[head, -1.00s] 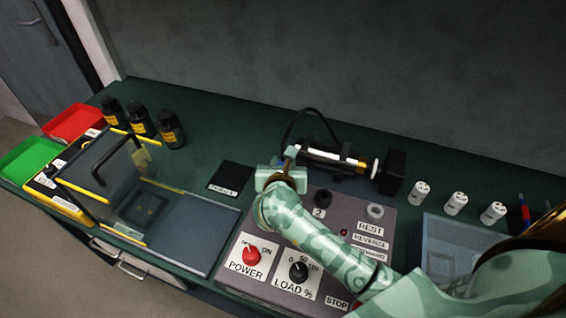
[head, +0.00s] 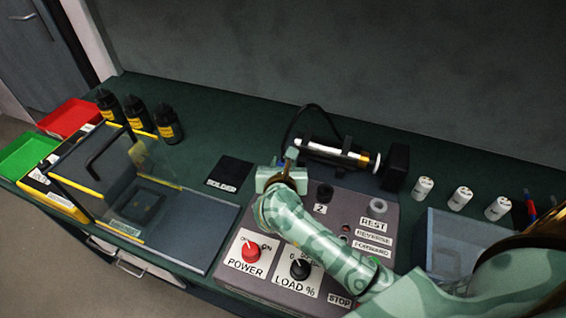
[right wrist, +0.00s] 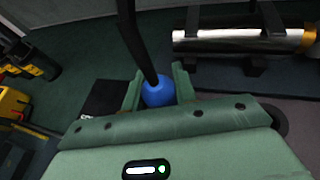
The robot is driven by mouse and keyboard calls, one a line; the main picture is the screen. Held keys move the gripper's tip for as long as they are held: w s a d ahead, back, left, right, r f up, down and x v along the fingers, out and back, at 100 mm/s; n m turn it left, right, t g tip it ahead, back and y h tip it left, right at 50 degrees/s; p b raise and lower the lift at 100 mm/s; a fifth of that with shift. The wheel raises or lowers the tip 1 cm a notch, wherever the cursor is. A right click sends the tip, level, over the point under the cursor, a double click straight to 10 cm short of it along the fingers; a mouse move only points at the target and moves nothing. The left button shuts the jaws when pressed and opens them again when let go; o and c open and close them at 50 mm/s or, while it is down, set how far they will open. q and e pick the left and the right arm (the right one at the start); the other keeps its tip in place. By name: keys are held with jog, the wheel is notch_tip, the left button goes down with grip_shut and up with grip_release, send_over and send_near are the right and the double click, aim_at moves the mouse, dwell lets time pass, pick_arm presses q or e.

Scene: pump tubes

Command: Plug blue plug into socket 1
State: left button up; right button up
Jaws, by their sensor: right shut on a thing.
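The blue plug (right wrist: 158,92) sits between the two fingers of my right gripper (right wrist: 158,90) in the right wrist view, with a black cable rising from it. In the head view my right gripper (head: 283,164) is shut on it over the back left part of the grey control box (head: 232,282). The gripper and arm hide most of the plug there. Socket 1 is not visible; it may be under my gripper. A black socket (head: 325,193) marked 2 is to the right of the gripper. I cannot tell whether the plug touches a socket. My left gripper is not in view.
A pump tube (head: 335,153) lies behind the box, also seen in the right wrist view (right wrist: 240,40). The cable (head: 291,122) loops behind. A light ring (head: 378,206) marked REST is right of socket 2. White bottles (head: 460,198) and a clear bin (head: 455,243) stand right.

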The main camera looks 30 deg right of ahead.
jog(key=shift+f+b, duration=0.45)
jog(key=shift+f, duration=0.2)
jog(key=o, duration=1)
jog(key=shift+o, duration=0.2)
jog(key=shift+s, duration=0.1)
jog(key=p+v, duration=0.2)
jog(key=v, duration=1.4)
jog(key=shift+p, duration=0.35)
